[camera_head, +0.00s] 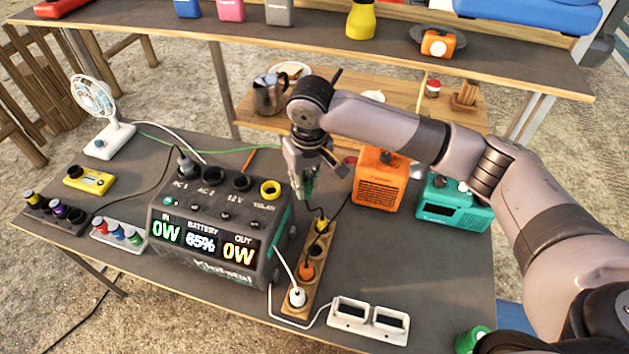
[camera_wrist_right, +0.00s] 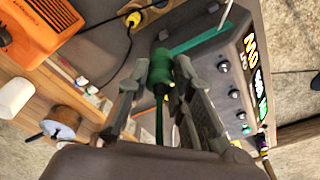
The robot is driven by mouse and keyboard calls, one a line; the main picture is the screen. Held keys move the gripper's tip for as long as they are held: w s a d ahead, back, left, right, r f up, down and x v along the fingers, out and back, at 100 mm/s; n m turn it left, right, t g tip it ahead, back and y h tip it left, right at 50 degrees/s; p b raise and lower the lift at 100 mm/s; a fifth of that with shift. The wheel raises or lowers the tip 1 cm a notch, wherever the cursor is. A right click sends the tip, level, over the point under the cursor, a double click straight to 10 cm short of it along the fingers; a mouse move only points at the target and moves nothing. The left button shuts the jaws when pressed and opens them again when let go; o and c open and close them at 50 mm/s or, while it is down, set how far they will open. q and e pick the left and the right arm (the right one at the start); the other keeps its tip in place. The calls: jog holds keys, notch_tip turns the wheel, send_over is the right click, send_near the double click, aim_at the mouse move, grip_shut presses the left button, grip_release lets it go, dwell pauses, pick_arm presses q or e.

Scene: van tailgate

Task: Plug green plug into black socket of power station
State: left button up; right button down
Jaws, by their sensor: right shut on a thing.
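My right gripper (camera_head: 303,182) is shut on the green plug (camera_head: 308,187), above the table just right of the power station (camera_head: 212,240). In the right wrist view the green plug (camera_wrist_right: 160,72) sits between the two fingers (camera_wrist_right: 160,84), with its green cable trailing back. The power station's top has a row of sockets. The AC 1 socket holds a dark grey plug (camera_head: 185,162). Two dark round sockets, AC 2 (camera_head: 213,175) and 12V (camera_head: 241,182), look empty, and the yellow-ringed solar socket (camera_head: 270,189) is at the right. My left gripper is out of view.
A wooden power strip (camera_head: 318,262) with yellow, orange and white plugs lies right of the station. An orange box (camera_head: 380,180) and a teal radio (camera_head: 453,204) stand beyond. A white fan (camera_head: 99,112) is at the left. Cables cross the table.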

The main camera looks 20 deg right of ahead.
jog(key=w+a+b, duration=0.3)
jog(key=w+a, duration=1)
jog(key=shift+w+a, duration=0.3)
jog(key=shift+w, duration=0.05)
jog(key=shift+f+b, duration=0.45)
jog(key=shift+f, duration=1.4)
jog(key=shift+d+p, duration=0.1)
jog(key=shift+p, duration=0.4)
jog(key=shift+f, duration=0.3)
jog(key=shift+f+b, duration=0.55)
jog(key=shift+f, duration=0.6)
